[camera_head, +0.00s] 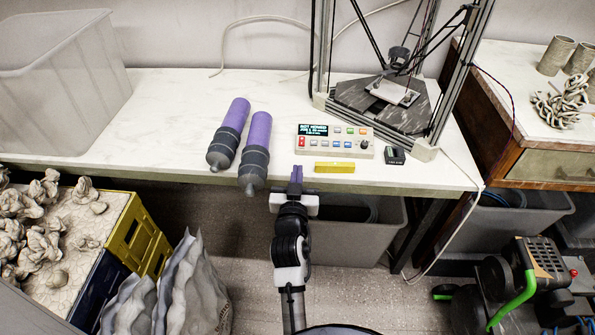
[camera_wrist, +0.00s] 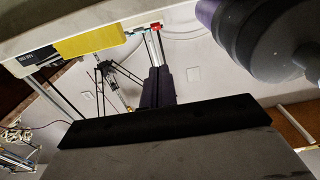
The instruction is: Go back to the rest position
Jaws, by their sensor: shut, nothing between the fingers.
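My gripper (camera_head: 296,176) is at the front edge of the white table (camera_head: 160,135), just left of a yellow block (camera_head: 334,167). Its fingers are shut with nothing between them. In the wrist view my gripper (camera_wrist: 155,85) shows its fingers together in the middle. The yellow block (camera_wrist: 88,41) also shows there at the upper left, apart from the fingers. A purple and dark grey cartridge (camera_wrist: 265,35) is large at the upper right of that view.
Two purple cartridges (camera_head: 229,130) (camera_head: 256,145) lie on the table left of my gripper. Behind it are a control box (camera_head: 336,151) and a delta printer frame (camera_head: 440,95). A small black device (camera_head: 395,155) lies right of the box. A grey bin (camera_head: 350,240) stands under the table.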

